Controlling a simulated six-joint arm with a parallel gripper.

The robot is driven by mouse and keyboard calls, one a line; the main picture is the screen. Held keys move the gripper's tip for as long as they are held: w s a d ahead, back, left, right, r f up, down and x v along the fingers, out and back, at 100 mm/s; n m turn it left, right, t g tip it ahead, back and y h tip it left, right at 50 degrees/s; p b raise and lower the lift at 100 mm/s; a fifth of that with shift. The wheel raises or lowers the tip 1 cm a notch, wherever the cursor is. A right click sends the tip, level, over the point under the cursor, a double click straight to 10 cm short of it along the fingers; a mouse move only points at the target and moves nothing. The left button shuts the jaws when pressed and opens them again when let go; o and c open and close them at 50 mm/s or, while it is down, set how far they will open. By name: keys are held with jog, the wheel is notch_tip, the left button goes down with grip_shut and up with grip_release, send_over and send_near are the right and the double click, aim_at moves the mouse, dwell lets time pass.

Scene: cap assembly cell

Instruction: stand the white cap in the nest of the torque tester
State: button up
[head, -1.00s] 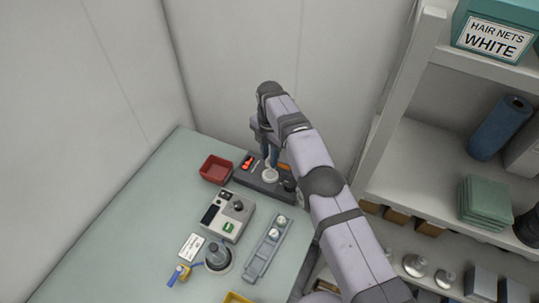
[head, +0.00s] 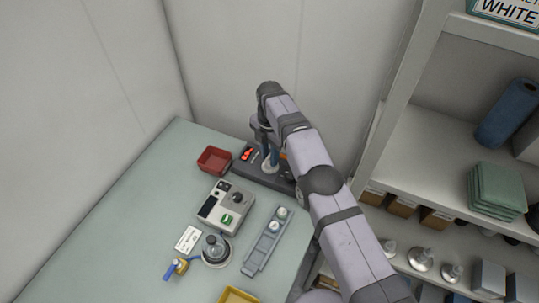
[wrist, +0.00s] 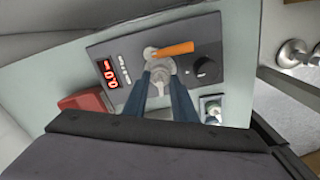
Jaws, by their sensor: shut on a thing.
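The torque tester (head: 276,181) is a dark grey box at the back corner of the bench, with a lit red display. In the wrist view the tester (wrist: 118,50) shows its orange lever (wrist: 174,48) and a black knob. My gripper (head: 269,162) points down over the tester's middle. In the wrist view its two blue-grey fingers (wrist: 160,76) are shut on a small pale thing, the white cap (wrist: 160,66), at the nest beside the lever. The fingers hide most of the cap and nest, so I cannot tell whether the cap rests on the nest.
A red bin (head: 214,160) stands left of the tester. In front are a grey box instrument (head: 226,207) and a grey rail (head: 262,245) with two white caps. A yellow tray (head: 238,296) lies nearer. Shelving (head: 400,130) stands at right. The bench's left side is clear.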

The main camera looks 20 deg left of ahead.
jog(key=shift+f+b, duration=0.3)
jog(key=shift+b, duration=0.2)
dwell(0.5)
jog(key=shift+f+b, duration=0.3)
jog(key=shift+f, duration=0.05)
dwell(0.7)
jog(key=o, duration=0.8)
jog(key=shift+r, duration=0.1)
jog(key=shift+r+p, duration=2.8)
jog(key=shift+r, duration=0.6)
